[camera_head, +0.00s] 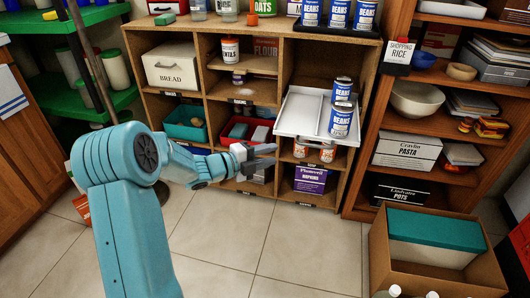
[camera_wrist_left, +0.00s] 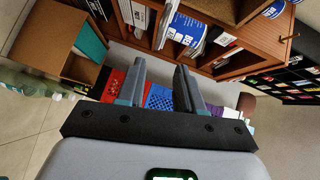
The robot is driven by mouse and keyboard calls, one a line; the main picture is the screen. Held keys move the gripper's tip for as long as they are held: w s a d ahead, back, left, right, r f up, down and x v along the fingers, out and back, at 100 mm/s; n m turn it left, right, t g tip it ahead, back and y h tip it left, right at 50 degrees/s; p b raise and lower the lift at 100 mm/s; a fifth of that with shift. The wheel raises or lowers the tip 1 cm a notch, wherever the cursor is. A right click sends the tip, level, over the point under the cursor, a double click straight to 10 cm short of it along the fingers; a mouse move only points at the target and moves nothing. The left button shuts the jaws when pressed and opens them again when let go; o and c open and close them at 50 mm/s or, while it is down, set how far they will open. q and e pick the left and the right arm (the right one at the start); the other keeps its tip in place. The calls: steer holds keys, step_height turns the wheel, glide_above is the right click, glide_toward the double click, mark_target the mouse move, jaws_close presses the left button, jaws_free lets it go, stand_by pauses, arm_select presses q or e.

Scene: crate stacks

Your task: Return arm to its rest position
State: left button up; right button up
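My left arm, teal, comes in from the lower left in the head view. Its left gripper (camera_head: 262,156) is in front of the lower middle of the wooden cubby shelf (camera_head: 205,98). In the left wrist view the two fingers of this gripper (camera_wrist_left: 158,90) stand apart with nothing between them. The view is tilted, and the fingers point toward the shelves. My right gripper is not in view.
A white tray (camera_head: 300,113) with blue cans (camera_head: 341,118) juts from the cubby shelf, right of the gripper. A cardboard box (camera_head: 380,262) with a teal-lidded container (camera_head: 434,230) stands on the floor at right. Green shelves (camera_head: 82,62) are at left. The tiled floor in the middle is clear.

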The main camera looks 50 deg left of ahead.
arm_select(q)
steer(key=shift+s+a, duration=0.1)
steer(key=shift+s, duration=0.3)
